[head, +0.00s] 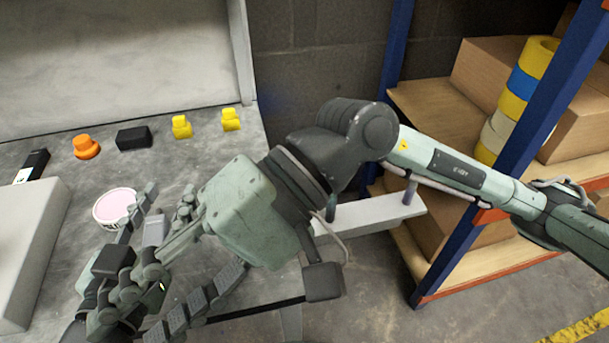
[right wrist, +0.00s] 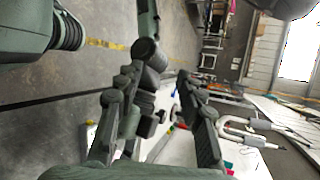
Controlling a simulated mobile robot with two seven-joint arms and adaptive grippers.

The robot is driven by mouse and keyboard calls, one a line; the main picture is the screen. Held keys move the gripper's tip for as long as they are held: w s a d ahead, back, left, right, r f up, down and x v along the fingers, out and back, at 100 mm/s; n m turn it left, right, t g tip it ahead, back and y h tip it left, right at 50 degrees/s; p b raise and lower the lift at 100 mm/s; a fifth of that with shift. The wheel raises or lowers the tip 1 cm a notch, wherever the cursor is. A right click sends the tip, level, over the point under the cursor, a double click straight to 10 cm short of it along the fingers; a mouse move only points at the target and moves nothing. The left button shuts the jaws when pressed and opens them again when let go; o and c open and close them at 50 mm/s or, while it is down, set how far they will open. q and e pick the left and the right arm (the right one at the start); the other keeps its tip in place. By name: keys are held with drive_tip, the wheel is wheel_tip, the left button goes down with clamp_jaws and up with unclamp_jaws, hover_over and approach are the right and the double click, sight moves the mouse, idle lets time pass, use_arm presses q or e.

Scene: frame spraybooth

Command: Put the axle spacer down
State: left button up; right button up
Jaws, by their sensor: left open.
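My left gripper (head: 190,232) comes in from the lower left with its fingers spread wide. My right arm reaches across from the right, and its gripper (right wrist: 157,80) overlaps the left one in the head view. In the right wrist view the right gripper's fingers stand apart, with no clearly held part between them. A small grey block (head: 155,230) shows among the fingers in the head view. I cannot tell whether it is the axle spacer or whether it touches a finger or the table. No other clear axle spacer shows, and the arms hide part of the table.
On the grey table (head: 60,150) are a pink-topped round tub (head: 114,206), an orange knob (head: 86,147), a black block (head: 134,138) and two yellow pieces (head: 181,127). A large grey box (head: 25,260) stands at left. A shelf rack (head: 540,90) with tape rolls (head: 524,88) stands right.

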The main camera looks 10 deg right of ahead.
wheel_tip(320, 180, up, 14)
drive_tip(key=m+g+y, duration=0.1)
drive_tip(key=m+y, duration=0.8)
drive_tip(key=m, duration=0.3)
drive_tip(key=w+d+r+m+t+y, duration=0.1)
drive_tip(key=w+d+r+m+t, duration=0.15)
drive_tip(key=w+m+t, duration=0.6)
drive_tip(key=w+d+r+m+t+y, duration=0.1)
drive_tip(key=w+d+m+t+y, duration=0.2)
drive_tip(key=m+t, duration=1.05)
drive_tip(key=w+d+f+m+t+h, duration=0.2)
drive_tip(key=w+d+f+m+h, duration=0.25)
drive_tip(key=m+h, duration=0.6)
drive_tip(key=w+d+f+m+t+h, duration=0.35)
drive_tip(key=d+f+m+h, duration=0.2)
drive_tip(key=m, duration=0.95)
drive_tip(key=d+f+m+g+h, duration=0.2)
drive_tip(key=f+m, duration=0.3)
drive_tip(key=f, duration=0.2)
drive_tip(key=d+f+m+g+h, duration=0.1)
drive_tip(key=f+m+g+h, duration=0.1)
drive_tip(key=f+m, duration=0.4)
wheel_tip(320, 180, down, 2)
drive_tip(key=shift+d+f+g+h, duration=0.1)
drive_tip(key=shift+d+g+h, duration=0.25)
drive_tip(key=shift+g, duration=0.2)
